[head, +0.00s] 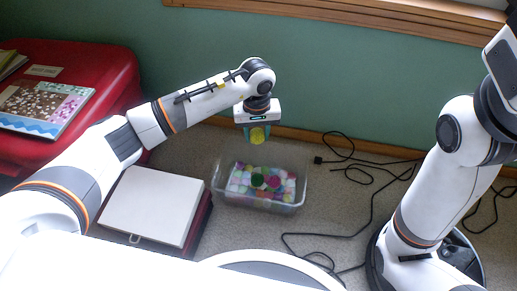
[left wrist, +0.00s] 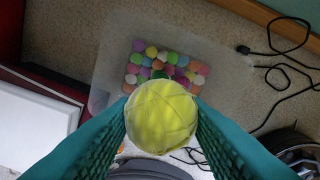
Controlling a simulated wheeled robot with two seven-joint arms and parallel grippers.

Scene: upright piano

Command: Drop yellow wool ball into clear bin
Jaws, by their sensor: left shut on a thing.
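The yellow wool ball (left wrist: 160,118) is held between the teal fingers of my left gripper (head: 257,135). The ball also shows in the head view (head: 257,135), with the gripper pointing down. The clear bin (head: 226,198) stands on the floor below the gripper, holding several coloured balls in pink, white, green and purple. In the left wrist view the bin (left wrist: 108,62) lies beyond the held ball, which hides part of its near side. The ball is above the bin, apart from it. My right arm is at the right of the head view; its gripper is outside the frame.
A white-topped box (head: 150,205) stands left of the bin. Black cables (head: 345,236) lie on the carpet right of the bin. A green wall (head: 330,75) is behind.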

